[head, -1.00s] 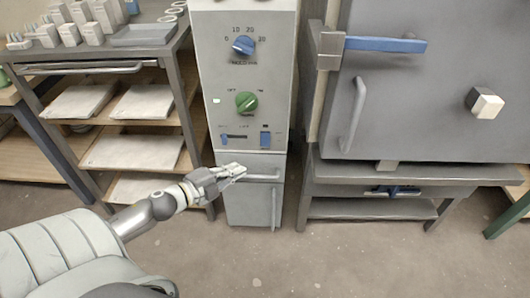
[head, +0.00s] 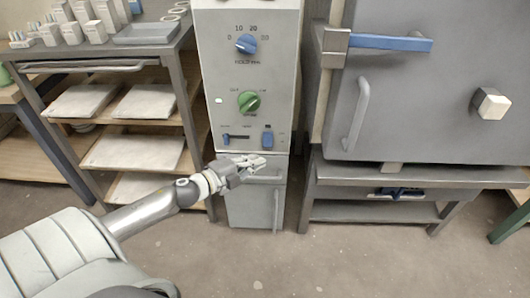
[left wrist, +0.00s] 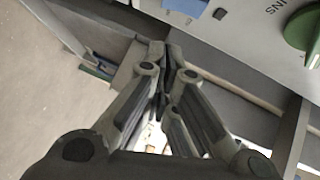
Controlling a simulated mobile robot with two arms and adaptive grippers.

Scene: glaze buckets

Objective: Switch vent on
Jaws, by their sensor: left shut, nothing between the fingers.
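The grey control cabinet (head: 248,75) stands upright in the middle of the head view. Its panel carries a blue dial (head: 246,44), a green knob (head: 249,102), a small blue slider (head: 227,139) at the left end of its slot, and a blue rocker switch (head: 267,140) at lower right. The labels are too small to read surely, so I cannot tell which control is the vent. My left gripper (head: 262,163) is shut and empty, just below the rocker switch. In the left wrist view, its fingertips (left wrist: 165,62) meet below the panel edge. My right gripper is out of view.
A cabinet door with a handle (head: 276,205) lies under the panel. At right is a large grey kiln-like box (head: 420,100) with a blue lever (head: 390,43). At left is a shelf rack (head: 110,65) with slabs. The floor in front is clear.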

